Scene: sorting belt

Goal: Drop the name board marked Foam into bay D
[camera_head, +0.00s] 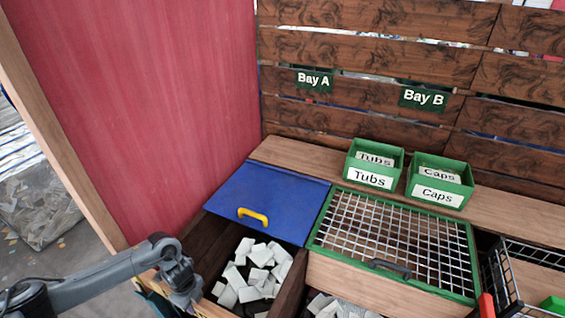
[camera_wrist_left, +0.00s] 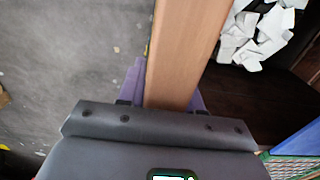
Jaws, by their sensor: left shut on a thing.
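My left gripper (camera_head: 180,287) is low at the left of the head view, by the front left corner of the open wooden bin. In the left wrist view its purple fingers (camera_wrist_left: 168,95) lie on both sides of a wooden rail (camera_wrist_left: 186,50), and they are shut on it as far as I can see. The fingertips are hidden. No board marked Foam can be read in either view, and no label for bay D shows. The visible bay signs are Bay A (camera_head: 313,81) and Bay B (camera_head: 423,98). My right gripper is not in view.
The open bin holds white pieces (camera_head: 258,262). A blue lid (camera_head: 270,199) with a yellow handle lies behind it. To the right are a green-framed mesh lid (camera_head: 392,238) and a black wire basket (camera_head: 520,262). Green boxes marked Tubs (camera_head: 371,179) and Caps (camera_head: 437,194) stand behind.

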